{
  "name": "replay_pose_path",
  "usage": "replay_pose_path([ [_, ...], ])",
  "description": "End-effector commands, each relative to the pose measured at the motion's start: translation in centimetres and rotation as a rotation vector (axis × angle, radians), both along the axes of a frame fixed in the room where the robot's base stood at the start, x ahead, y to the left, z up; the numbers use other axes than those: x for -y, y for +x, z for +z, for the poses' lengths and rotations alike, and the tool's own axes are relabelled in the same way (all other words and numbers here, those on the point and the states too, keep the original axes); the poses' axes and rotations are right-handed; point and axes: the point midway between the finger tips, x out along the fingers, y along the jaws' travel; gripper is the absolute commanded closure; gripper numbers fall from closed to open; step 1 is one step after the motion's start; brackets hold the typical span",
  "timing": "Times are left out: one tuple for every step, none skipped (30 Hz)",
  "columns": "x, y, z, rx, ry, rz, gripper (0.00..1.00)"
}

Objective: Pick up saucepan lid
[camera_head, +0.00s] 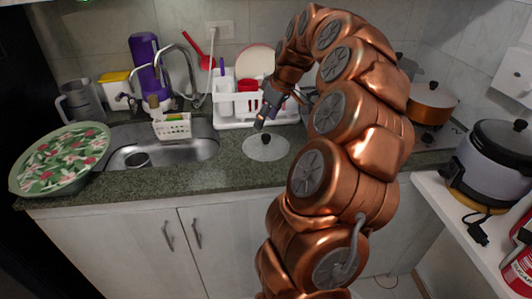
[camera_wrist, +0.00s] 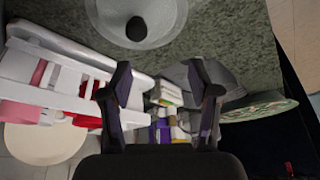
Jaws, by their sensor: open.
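The saucepan lid (camera_head: 266,146) lies flat on the green stone counter, right of the sink. It is a pale translucent disc with a dark round knob at its middle. In the wrist view the lid (camera_wrist: 136,22) shows at the top, partly cut off by the frame edge, with its black knob in sight. My gripper (camera_head: 264,118) is above the counter, just behind the lid and close to it, apart from the knob. In the wrist view my gripper (camera_wrist: 161,90) has its two fingers spread wide with nothing between them.
A white dish rack (camera_head: 240,108) stands behind the lid. The sink (camera_head: 185,152), with a white basket (camera_head: 173,127), is to the left. A floral tray (camera_head: 58,157) sits far left. A copper pot (camera_head: 432,100) and a rice cooker (camera_head: 492,160) are right. Counter (camera_head: 225,176) in front is clear.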

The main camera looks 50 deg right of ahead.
Motion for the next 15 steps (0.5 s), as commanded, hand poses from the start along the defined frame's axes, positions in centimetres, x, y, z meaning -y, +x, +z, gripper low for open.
replay_pose_path([
  [1.4,-0.3,-0.6,0.006,-0.005,-0.012,0.39],
  [1.9,-0.4,-0.7,0.009,-0.008,-0.017,0.39],
  [2.5,-0.5,-0.8,0.013,-0.011,-0.021,0.39],
  [2.8,-0.5,-0.9,0.014,-0.013,-0.023,0.39],
  [3.0,-0.5,-1.0,0.015,-0.014,-0.023,0.39],
  [3.1,-0.5,-1.2,0.016,-0.016,-0.024,0.39],
  [3.1,-0.4,-1.4,0.016,-0.016,-0.024,0.39],
  [3.1,-0.3,-1.7,0.015,-0.016,-0.024,0.39],
  [3.1,-0.1,-2.1,0.014,-0.015,-0.022,0.39],
  [3.0,0.0,-2.4,0.012,-0.014,-0.022,0.39],
  [2.9,0.1,-2.7,0.011,-0.013,-0.021,0.39],
  [2.9,0.2,-3.0,0.011,-0.012,-0.022,0.39],
  [2.9,0.3,-3.2,0.011,-0.013,-0.022,0.39],
  [2.9,0.3,-3.4,0.011,-0.013,-0.022,0.39],
  [2.9,0.4,-3.5,0.012,-0.014,-0.023,0.39],
])
